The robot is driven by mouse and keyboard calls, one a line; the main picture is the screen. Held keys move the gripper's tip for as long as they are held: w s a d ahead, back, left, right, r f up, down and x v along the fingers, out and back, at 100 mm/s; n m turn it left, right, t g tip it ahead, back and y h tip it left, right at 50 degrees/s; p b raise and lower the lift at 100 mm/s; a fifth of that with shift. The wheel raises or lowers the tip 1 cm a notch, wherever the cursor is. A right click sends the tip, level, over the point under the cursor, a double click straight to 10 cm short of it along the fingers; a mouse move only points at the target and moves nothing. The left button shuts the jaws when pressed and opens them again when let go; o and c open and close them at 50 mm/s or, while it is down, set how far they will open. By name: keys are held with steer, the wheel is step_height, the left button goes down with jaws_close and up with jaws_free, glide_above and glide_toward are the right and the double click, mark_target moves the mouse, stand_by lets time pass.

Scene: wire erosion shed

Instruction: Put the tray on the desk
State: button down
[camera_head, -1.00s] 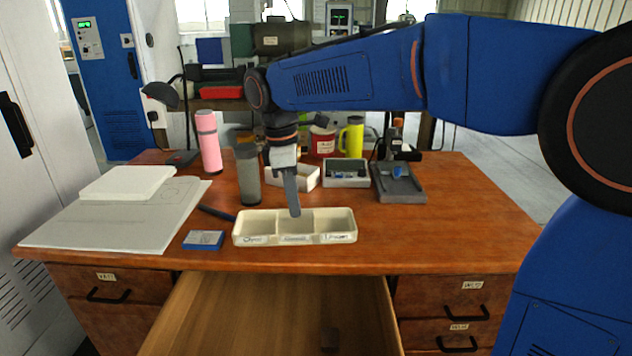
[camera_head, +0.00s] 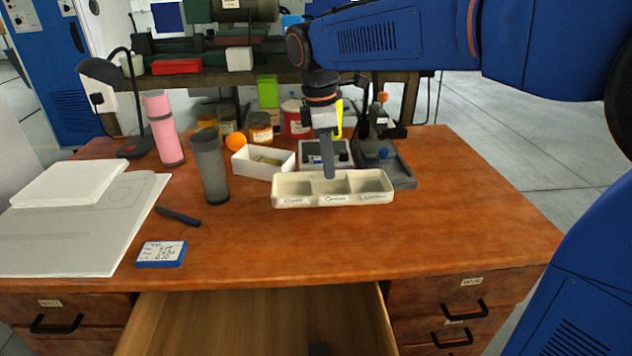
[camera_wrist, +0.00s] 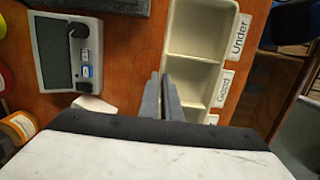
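The tray (camera_head: 290,202) is cream, with three compartments and labels on its front wall. It is over the rear right-middle of the wooden desk (camera_head: 400,235); I cannot tell if it touches the desktop or hangs just above. It also shows in the wrist view (camera_wrist: 195,45), where labels reading "Under" and "Good" can be seen. My gripper (camera_head: 329,174) points down at the tray's rear wall. In the wrist view the two fingers (camera_wrist: 168,92) are close together, shut on that wall.
A white box (camera_head: 263,172), a grey meter (camera_wrist: 65,55) and a dark grey stand (camera_head: 400,178) are close behind the tray. A grey tumbler (camera_head: 211,172) and a blue box (camera_head: 161,262) are left. The desk's front right is clear. A drawer (camera_head: 250,325) stands open below.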

mark_target(327, 185)
steer(key=shift+f, duration=2.95)
steer(key=shift+f, duration=0.1)
steer(key=c, duration=2)
jaws_free()
steer(key=r, duration=0.4)
steer(key=a+r, duration=0.1)
steer(key=r, duration=0.7)
steer(key=shift+a, duration=0.25)
